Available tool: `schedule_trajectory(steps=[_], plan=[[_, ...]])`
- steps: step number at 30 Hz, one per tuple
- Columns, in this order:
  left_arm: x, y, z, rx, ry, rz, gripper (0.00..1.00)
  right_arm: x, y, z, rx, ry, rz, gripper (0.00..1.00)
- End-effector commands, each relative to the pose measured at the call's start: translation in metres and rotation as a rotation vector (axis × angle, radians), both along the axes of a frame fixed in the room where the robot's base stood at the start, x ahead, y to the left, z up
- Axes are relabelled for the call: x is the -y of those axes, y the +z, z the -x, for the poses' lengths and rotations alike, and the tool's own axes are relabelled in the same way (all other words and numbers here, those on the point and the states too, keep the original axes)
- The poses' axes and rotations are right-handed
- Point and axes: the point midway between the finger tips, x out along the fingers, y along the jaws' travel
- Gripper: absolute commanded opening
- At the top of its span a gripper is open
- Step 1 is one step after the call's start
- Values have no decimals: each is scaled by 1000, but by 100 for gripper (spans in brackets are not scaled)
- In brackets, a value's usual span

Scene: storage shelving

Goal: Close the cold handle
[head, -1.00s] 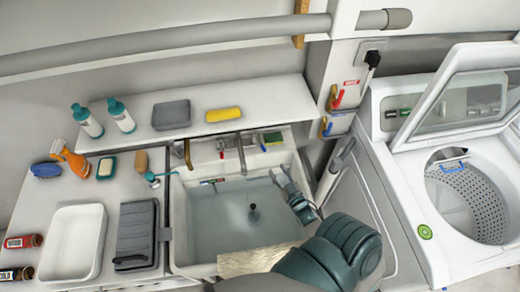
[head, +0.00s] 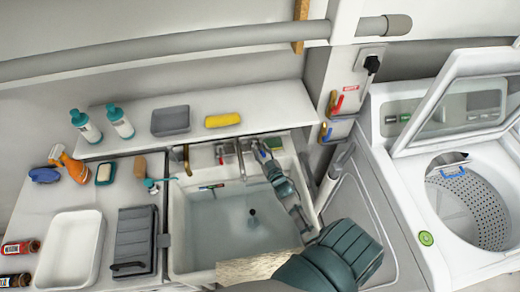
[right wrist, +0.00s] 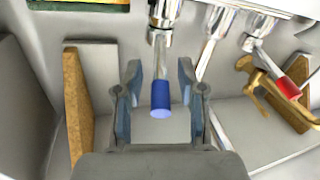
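The cold handle (right wrist: 161,97) is a metal lever with a blue tip, hanging from the tap fitting in the right wrist view. My right gripper (right wrist: 160,72) is open, with one finger on each side of the lever; gaps show between the fingers and the blue tip. In the head view my right gripper (head: 263,153) reaches over the sink to the right side of the tap (head: 240,156) and partly hides the handle there. A red-tipped handle (right wrist: 288,88) shows at the right in the wrist view. My left gripper is not in view.
The sink basin (head: 185,235) lies below my right arm. A yellow sponge (head: 222,120) and grey tray (head: 170,121) sit on the ledge behind. Wall valves with red (head: 337,103) and blue (head: 326,132) handles are to the right, beside an open washer (head: 425,200).

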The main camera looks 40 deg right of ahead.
Motion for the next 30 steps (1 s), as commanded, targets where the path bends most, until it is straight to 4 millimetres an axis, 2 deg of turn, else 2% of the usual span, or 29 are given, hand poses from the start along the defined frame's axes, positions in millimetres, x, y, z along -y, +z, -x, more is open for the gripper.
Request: schedule_trajectory(steps=[4, 13, 14, 18, 30], plan=[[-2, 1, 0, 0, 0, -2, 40, 3, 0, -12, 1, 0, 1, 39], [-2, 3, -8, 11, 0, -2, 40, 4, 0, -14, 0, 0, 1, 39], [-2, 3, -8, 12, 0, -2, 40, 4, 0, -14, 0, 0, 1, 34], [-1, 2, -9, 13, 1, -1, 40, 4, 0, -13, 0, 0, 1, 0], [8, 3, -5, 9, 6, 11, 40, 3, 2, -15, 6, -45, -5, 0]])
